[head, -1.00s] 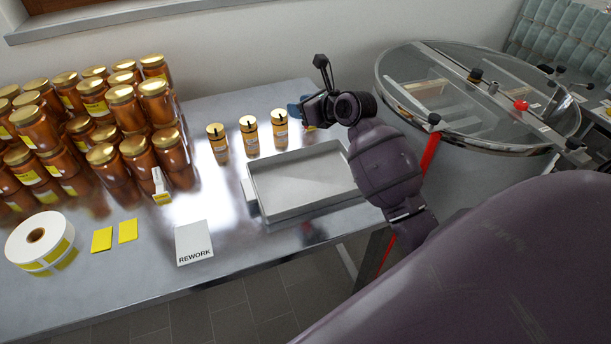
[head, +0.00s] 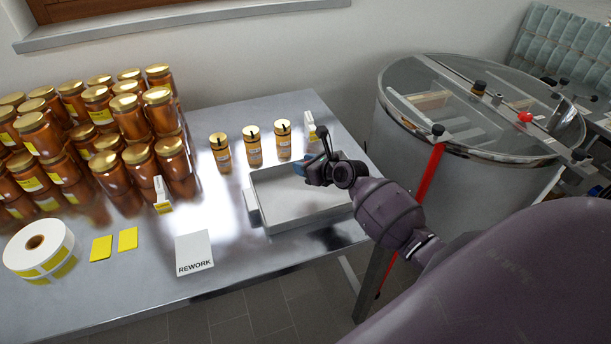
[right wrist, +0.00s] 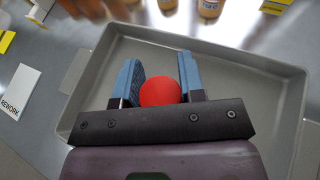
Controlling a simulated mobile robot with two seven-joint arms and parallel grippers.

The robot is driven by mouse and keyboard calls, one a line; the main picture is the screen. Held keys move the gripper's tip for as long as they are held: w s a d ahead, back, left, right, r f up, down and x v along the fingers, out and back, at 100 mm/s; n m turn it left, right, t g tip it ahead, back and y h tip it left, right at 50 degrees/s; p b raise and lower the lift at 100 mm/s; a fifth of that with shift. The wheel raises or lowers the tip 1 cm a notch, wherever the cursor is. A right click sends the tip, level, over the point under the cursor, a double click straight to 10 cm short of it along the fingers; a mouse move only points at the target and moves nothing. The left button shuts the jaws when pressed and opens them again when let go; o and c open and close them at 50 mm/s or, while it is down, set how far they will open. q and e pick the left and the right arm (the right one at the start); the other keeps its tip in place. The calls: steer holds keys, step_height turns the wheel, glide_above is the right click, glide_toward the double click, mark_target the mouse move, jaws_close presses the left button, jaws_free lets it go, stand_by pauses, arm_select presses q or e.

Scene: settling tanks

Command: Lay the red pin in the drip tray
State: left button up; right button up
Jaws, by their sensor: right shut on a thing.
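The drip tray (head: 280,207) is a shallow grey rectangular tray on the steel table, and its floor looks empty. My right gripper (head: 303,169) is over the back right part of the tray. In the right wrist view its blue fingers (right wrist: 160,78) are shut on the red pin (right wrist: 160,92), of which only a round red end shows. The rest of the pin is hidden, and the head view does not show it in the gripper. The tray (right wrist: 235,70) lies below the fingers, and the pin appears above its floor. My left gripper is not in view.
Several small jars (head: 252,146) stand behind the tray, with a white card (head: 309,126) at their right. A REWORK card (head: 194,250) lies left of it. Many honey jars (head: 130,130) are stacked at left. A round tank (head: 400,130) with a red knob (head: 524,117) stands right.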

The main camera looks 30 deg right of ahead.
steer(key=shift+f+b, duration=0.5)
steer(key=shift+f, duration=1.4)
steer(key=shift+f, duration=0.1)
steer(key=o, duration=0.9)
steer(key=shift+s, duration=0.15)
steer(key=v, duration=0.6)
steer(key=p+v, duration=0.1)
steer(key=v, duration=0.5)
